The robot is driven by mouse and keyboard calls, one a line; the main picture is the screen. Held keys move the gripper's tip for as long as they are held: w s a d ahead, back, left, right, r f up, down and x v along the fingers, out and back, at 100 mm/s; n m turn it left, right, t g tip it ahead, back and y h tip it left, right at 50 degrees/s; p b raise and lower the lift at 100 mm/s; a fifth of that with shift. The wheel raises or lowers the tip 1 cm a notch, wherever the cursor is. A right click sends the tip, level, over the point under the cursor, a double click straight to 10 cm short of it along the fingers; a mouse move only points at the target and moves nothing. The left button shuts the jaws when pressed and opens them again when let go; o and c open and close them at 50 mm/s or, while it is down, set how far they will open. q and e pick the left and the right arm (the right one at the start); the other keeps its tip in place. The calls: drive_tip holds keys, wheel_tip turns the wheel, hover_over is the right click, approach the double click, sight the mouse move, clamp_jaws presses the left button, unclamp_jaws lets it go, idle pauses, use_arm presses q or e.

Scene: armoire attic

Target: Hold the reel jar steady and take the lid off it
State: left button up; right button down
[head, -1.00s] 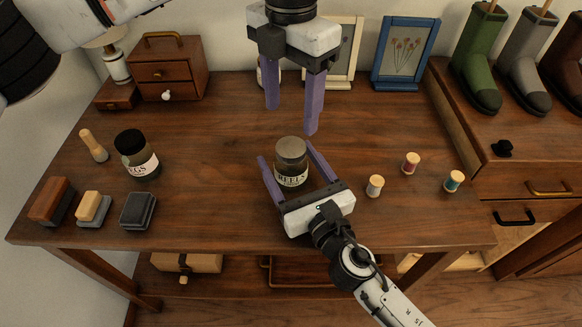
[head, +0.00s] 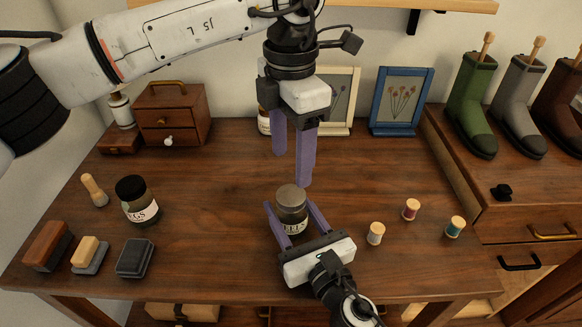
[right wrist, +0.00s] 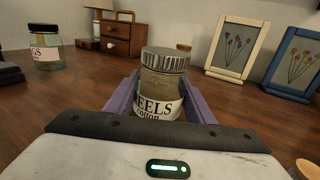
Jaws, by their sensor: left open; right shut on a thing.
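The reel jar (head: 292,218) stands upright on the wooden table, with a pale label and a grey metal lid (head: 291,196) on top. It also shows in the right wrist view (right wrist: 160,88), lid (right wrist: 165,58) on, label facing the camera. My right gripper (head: 292,214) is shut on the jar's body, one purple finger on each side, low near the table. My left gripper (head: 292,168) points down, open and empty, above and slightly behind the lid, apart from it.
Several thread spools (head: 376,233) stand right of the jar. A small drawer chest (head: 172,115) and picture frames (head: 400,101) stand at the back. Mid-table is mostly clear.

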sight(291, 195)
use_arm(q)
drive_tip(key=m, duration=0.6)
drive_tip(key=shift+m, duration=0.4)
drive_tip(key=m, duration=1.6)
drive_tip(key=shift+m, duration=0.3)
drive_tip(key=shift+f, duration=4)
drive_tip(key=shift+c, duration=0.4)
